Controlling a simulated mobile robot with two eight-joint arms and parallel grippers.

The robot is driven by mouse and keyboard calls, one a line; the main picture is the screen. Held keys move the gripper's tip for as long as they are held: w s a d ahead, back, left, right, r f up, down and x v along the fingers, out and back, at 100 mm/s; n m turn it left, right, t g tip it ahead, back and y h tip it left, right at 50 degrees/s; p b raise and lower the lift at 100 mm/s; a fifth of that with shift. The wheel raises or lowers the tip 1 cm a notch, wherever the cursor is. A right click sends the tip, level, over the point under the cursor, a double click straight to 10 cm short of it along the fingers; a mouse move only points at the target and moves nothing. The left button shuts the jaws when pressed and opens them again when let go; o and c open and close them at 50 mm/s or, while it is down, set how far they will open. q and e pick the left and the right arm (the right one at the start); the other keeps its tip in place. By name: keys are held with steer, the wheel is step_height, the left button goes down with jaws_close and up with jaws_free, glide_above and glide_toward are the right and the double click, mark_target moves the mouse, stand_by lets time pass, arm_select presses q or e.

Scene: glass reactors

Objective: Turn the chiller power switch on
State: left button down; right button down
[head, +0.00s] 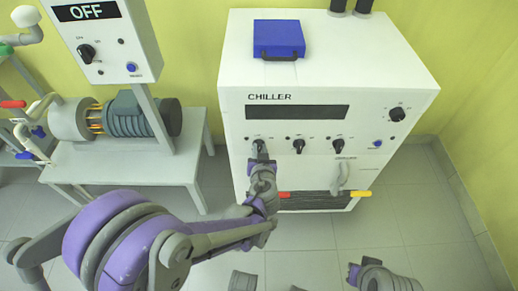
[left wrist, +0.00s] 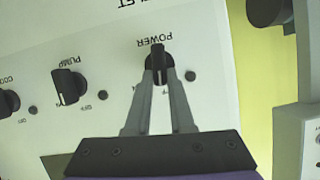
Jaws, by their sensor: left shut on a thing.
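The white chiller (head: 300,75) stands in the middle of the head view. Its display (head: 297,112) is dark and blank. The black power switch (left wrist: 157,58) is a knob under the upside-down POWER label in the left wrist view. My right gripper's fingers do not show.
More black knobs (head: 298,146) sit to the right on the panel. A hose fitting (head: 342,175) sticks out below them. A blue box (head: 278,38) lies on top. A control box (head: 95,35) reading OFF and a motor on a bench are at the left.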

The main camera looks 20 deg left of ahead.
arm_select(q)
steer(key=shift+w+d+f+m+y, duration=0.1)
steer(key=shift+d+m+y, duration=0.2)
steer(key=shift+m+y, duration=0.45)
steer(key=m+y, duration=0.1)
steer(key=m, duration=0.1)
steer(key=m+y+b, duration=0.1)
steer(key=d+f+m+y+b, duration=0.1)
steer(key=m, duration=0.1)
steer(key=shift+w+m, duration=0.1)
steer(key=shift+m, duration=0.25)
steer(key=c, duration=0.8)
jaws_free()
steer(key=p+v, duration=0.1)
steer(key=v, duration=0.9)
steer(key=shift+s+d, duration=0.3)
